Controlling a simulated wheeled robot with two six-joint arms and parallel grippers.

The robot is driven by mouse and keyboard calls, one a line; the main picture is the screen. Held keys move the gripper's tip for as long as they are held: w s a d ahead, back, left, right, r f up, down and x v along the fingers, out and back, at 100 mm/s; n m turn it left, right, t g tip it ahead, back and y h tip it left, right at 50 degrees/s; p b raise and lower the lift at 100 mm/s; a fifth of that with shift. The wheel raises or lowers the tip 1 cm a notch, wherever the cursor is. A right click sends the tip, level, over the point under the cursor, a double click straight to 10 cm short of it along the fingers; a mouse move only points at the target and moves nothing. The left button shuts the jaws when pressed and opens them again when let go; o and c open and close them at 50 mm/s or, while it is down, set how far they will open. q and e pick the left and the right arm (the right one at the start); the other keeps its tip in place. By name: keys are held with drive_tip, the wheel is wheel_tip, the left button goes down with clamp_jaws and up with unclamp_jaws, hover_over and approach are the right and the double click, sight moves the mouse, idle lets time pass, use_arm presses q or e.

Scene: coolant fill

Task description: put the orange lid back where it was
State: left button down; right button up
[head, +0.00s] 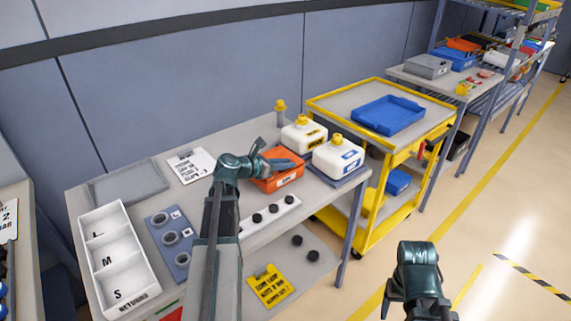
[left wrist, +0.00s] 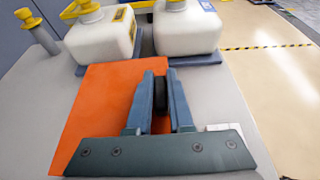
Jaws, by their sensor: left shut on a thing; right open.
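The orange lid (left wrist: 92,108) is a flat orange panel in the left wrist view, with a black knob (left wrist: 161,92) standing on it. My left gripper (left wrist: 160,85) is shut on this knob, one finger on each side. In the head view the left gripper (head: 284,163) is over an orange box (head: 288,180) with a white label, and covers much of its top. I cannot tell whether the lid is seated on the box or just above it. My right gripper (head: 416,285) is open, away from the bench over the floor.
Two white jugs with yellow caps (head: 304,136) (head: 338,156) stand close behind the box. A white strip with black knobs (head: 268,216), a ring holder (head: 170,240) and a white L/M/S tray (head: 115,262) lie nearby. A yellow cart (head: 330,96) stands right of the bench.

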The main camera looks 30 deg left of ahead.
use_arm(q)
drive_tip(key=c, duration=0.8)
unclamp_jaws()
drive_tip(key=shift+r+p, duration=0.35)
drive_tip(key=shift+p, duration=0.1)
drive_tip(key=shift+r+p, duration=0.55)
drive_tip(key=p+v, duration=0.2)
drive_tip(key=v, duration=0.4)
drive_tip(key=p+v, duration=0.1)
drive_tip(key=v, duration=0.5)
drive_tip(key=shift+f+p, duration=0.25)
drive_tip(key=shift+p, duration=0.1)
